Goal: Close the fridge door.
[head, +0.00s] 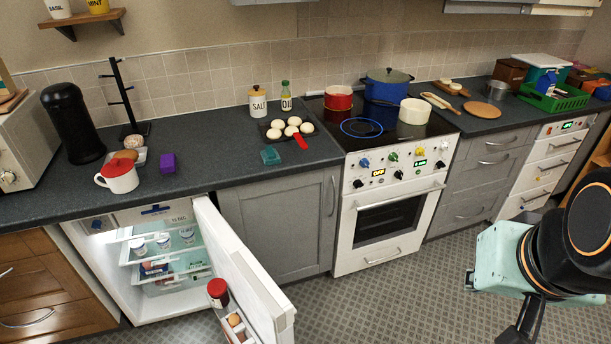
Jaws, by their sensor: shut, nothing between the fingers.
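The small white fridge (128,290) stands under the dark counter at the lower left. Its door (245,272) is wide open, swung out into the room with its hinge on the right side. The door's inner shelves hold a red-lidded jar (217,290) and a few items below it. Inside the fridge are shelves with white cups (163,241) and packets. My gripper (522,333) is at the lower right, partly cut off by the frame edge. It is shut and empty, far to the right of the door and not touching it.
A white oven (385,222) and grey cabinets (280,228) stand right of the fridge; brown drawers (45,285) stand left. The counter (225,150) carries a mug, buns, pots and a green crate (553,97). The tiled floor (400,300) between door and gripper is clear.

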